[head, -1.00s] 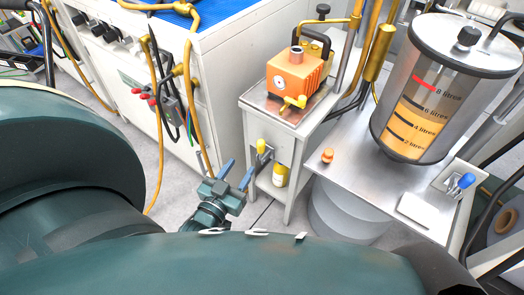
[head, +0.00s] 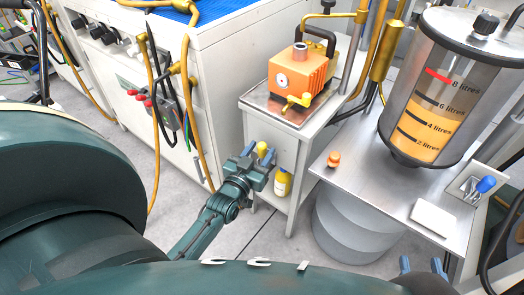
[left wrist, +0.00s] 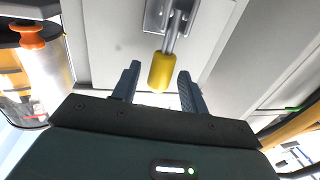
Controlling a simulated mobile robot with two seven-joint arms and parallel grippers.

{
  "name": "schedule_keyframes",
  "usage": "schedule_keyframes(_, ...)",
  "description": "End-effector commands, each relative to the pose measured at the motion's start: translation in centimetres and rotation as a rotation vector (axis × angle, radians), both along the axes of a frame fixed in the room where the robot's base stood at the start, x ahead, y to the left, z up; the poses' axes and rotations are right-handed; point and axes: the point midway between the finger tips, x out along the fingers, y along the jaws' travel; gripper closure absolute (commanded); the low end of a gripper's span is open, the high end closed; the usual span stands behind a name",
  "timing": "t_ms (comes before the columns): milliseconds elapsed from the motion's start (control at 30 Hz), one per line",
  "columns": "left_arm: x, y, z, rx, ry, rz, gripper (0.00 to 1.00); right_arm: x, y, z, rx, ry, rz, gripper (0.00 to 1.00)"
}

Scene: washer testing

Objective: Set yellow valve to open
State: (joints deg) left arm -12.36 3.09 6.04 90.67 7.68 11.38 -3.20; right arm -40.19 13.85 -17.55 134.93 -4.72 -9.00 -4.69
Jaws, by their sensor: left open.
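The yellow valve (head: 263,148) has a yellow-capped metal lever on the side of the small grey cabinet. In the left wrist view the yellow grip (left wrist: 161,72) hangs from a metal plate, between and just beyond my open fingertips. My left gripper (head: 259,156) is open at the valve, one blue finger on each side; it also shows in the left wrist view (left wrist: 157,86). I see no finger touching the grip. My right gripper (head: 422,265) shows only its two blue fingertips, apart, at the bottom right below the bench.
An orange pump (head: 299,74) sits on the cabinet top (head: 262,103). A yellow bottle (head: 282,182) stands on its lower shelf. On the right are a metal bench (head: 375,180), a measuring tank (head: 440,95) and a blue-handled valve (head: 486,184). Hoses hang on the white machine at left.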

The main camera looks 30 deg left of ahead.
Motion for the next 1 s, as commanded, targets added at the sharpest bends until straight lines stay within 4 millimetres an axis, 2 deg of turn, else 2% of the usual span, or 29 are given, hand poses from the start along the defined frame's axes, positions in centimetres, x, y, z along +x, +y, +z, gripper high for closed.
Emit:
schedule_keyframes(167, 1.4, 0.2, 0.0, 0.001, 0.0, 0.0, 0.56, 0.0, 0.1, 0.0, 0.0, -0.029, 0.006, 0.64)
schedule_keyframes(467, 1.6, 0.2, 0.0, 0.001, 0.001, 0.0, 0.56, 0.0, 0.1, 0.1, 0.001, -0.034, 0.007, 0.64)
schedule_keyframes(1000, 1.6, 0.2, 0.0, 0.0, 0.001, 0.0, 1.0, 0.0, 0.2, 0.1, 0.002, -0.032, 0.007, 0.64)
